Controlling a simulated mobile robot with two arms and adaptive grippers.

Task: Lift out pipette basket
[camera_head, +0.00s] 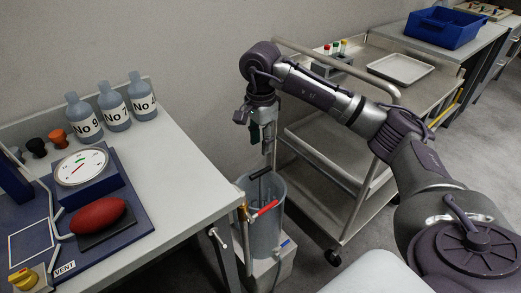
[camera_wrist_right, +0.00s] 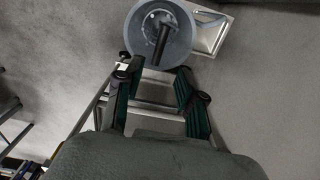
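A tall grey cylinder (camera_head: 262,228) stands on a light base beside the bench. The pipette basket appears to be inside it; its dark handle (camera_head: 260,174) shows at the mouth. In the right wrist view the handle (camera_wrist_right: 162,42) lies within the round cylinder (camera_wrist_right: 140,50), beyond the fingertips. My right gripper (camera_head: 268,151) points down above the cylinder mouth. In the wrist view its two green-sided fingers (camera_wrist_right: 155,70) are apart with nothing between them. The basket's body is mostly hidden. My left gripper is not in view.
A bench (camera_head: 185,190) with bottles, a gauge (camera_head: 82,167) and a red bulb (camera_head: 98,216) is left of the cylinder. A red-handled valve (camera_head: 265,208) shows in front of it. A metal cart (camera_head: 330,150) with a tray (camera_head: 400,68) stands close on the right.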

